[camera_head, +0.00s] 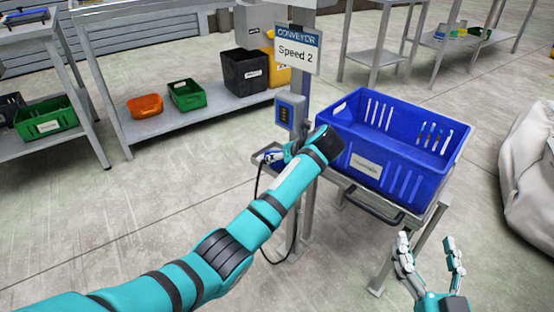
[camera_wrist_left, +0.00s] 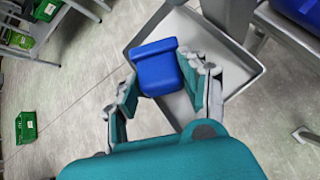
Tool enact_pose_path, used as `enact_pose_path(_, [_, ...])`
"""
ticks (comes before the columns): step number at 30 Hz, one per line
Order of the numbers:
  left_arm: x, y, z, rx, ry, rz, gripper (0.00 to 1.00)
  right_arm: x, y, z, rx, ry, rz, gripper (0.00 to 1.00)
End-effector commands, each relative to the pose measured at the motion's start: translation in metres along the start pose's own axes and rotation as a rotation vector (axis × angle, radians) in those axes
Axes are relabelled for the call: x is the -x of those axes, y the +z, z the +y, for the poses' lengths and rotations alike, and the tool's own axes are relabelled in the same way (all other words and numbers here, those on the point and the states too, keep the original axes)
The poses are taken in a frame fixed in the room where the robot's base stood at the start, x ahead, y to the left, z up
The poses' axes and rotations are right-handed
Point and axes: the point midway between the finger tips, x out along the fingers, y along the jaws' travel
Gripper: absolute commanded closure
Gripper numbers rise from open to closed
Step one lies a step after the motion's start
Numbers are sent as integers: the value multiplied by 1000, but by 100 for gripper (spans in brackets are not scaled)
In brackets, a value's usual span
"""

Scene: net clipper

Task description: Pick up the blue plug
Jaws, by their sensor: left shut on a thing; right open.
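The blue plug (camera_wrist_left: 157,68) is between the two fingers of my left gripper (camera_wrist_left: 167,90) in the left wrist view, over a shallow grey tray (camera_wrist_left: 236,72). In the head view the plug (camera_head: 271,156) shows small and blue at the tray, beside the post. My left gripper (camera_head: 284,155) is shut on it, partly hidden by my own wrist. I cannot tell whether the plug still touches the tray. My right gripper (camera_head: 430,255) is open and empty at the lower right of the head view.
A large blue crate (camera_head: 356,168) stands on a metal stand right of the tray. A post carries a "Conveyor Speed 2" sign (camera_head: 298,52) and a grey-blue box (camera_head: 291,110). A black cable (camera_head: 264,240) hangs below the tray. Shelves with bins (camera_head: 187,95) stand behind.

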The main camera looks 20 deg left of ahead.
Motion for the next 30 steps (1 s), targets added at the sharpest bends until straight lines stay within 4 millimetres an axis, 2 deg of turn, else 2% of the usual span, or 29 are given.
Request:
enact_pose_path(7, [3,3,1,0,0,-1,96,0,5,1,1,2,-38,31])
enact_pose_path(11, [8,9,3,1,0,-1,96,4,22,4,3,8,-136,31])
enact_pose_path(17, [22,23,8,1,0,-2,96,21,60,10,7,23,-380,31])
enact_pose_path(19, [28,28,11,1,1,-2,96,32,76,13,7,29,-489,31])
enact_pose_path(24, [55,1,-1,-4,-3,0,96,72,113,19,6,48,-770,31])
enact_pose_path(30, [87,-27,-11,-3,-2,0,96,131,140,25,-1,68,-1092,31])
